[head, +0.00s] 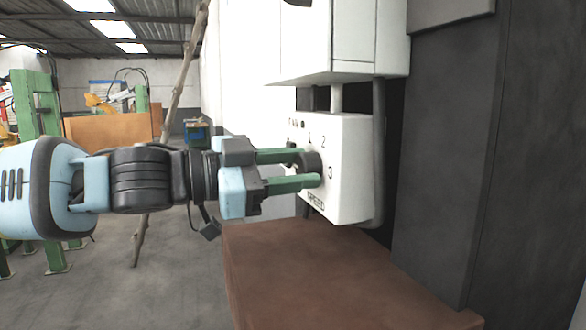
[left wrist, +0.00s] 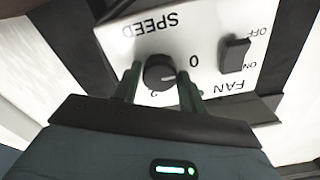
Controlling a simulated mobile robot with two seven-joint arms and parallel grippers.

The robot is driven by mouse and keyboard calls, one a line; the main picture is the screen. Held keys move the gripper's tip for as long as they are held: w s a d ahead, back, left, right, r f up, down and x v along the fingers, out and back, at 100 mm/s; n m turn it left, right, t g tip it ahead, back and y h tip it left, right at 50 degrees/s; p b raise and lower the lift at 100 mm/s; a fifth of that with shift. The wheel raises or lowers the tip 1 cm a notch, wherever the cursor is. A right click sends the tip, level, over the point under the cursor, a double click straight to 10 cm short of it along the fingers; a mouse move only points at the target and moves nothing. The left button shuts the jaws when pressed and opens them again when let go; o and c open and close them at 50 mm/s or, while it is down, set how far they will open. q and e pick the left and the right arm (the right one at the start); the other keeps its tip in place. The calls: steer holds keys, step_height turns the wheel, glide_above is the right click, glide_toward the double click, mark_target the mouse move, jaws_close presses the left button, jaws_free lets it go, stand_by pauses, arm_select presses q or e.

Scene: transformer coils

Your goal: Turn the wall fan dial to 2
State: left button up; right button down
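The black round fan dial (head: 309,162) sits on the white control box (head: 352,150), with the figures 1, 2 and 3 showing around it in the head view. My left gripper (head: 307,168) has its two green fingers on either side of the dial. In the left wrist view the dial (left wrist: 159,72) stands between the fingers (left wrist: 158,88), with a narrow gap at the left one. The gripper looks open around it. A 0 and a 2 show upside down there. I cannot tell clearly where the dial's mark points. My right gripper is not in view.
A black ON/OFF rocker switch (left wrist: 235,55) is beside the dial, near the word FAN. A brown surface (head: 320,275) lies below the box, and a white cabinet (head: 345,40) is above it. A grey conduit (head: 379,150) runs along the box's right side.

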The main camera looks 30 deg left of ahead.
arm_select(q)
steer(key=c, duration=0.5)
steer(key=shift+c, duration=0.2)
